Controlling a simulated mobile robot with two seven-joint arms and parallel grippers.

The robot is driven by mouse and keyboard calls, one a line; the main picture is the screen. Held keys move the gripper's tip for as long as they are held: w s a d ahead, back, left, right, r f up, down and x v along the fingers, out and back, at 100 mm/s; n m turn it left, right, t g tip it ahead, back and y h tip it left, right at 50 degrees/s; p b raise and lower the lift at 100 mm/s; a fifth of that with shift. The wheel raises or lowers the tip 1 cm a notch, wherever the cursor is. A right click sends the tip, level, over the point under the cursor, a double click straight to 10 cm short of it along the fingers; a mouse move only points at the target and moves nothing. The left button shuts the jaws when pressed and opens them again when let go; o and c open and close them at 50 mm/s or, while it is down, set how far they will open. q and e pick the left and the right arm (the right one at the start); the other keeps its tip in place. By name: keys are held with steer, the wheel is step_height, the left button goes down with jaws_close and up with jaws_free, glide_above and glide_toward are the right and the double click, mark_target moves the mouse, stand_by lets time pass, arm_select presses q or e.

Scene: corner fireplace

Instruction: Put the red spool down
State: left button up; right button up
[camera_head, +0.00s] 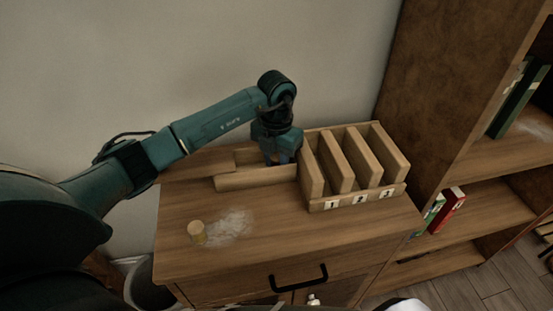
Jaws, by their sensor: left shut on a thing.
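My left gripper (281,156) reaches down over the right part of a low wooden tray (250,180) at the back of the cabinet top, just left of a slotted wooden rack (317,170). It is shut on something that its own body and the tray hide. I cannot make out any red spool in the view. My right gripper is not in view.
The rack has upright dividers and number labels on its front. The front middle is clear. A bookshelf (480,160) stands at the right.

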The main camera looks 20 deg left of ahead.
mark_target(276, 157)
arm_select(q)
steer(key=shift+f, duration=0.2)
steer(key=o, duration=0.6)
steer(key=shift+r, duration=0.1)
steer(key=shift+o, duration=0.2)
step_height(276, 157, up, 12)
steer(key=shift+r, duration=0.2)
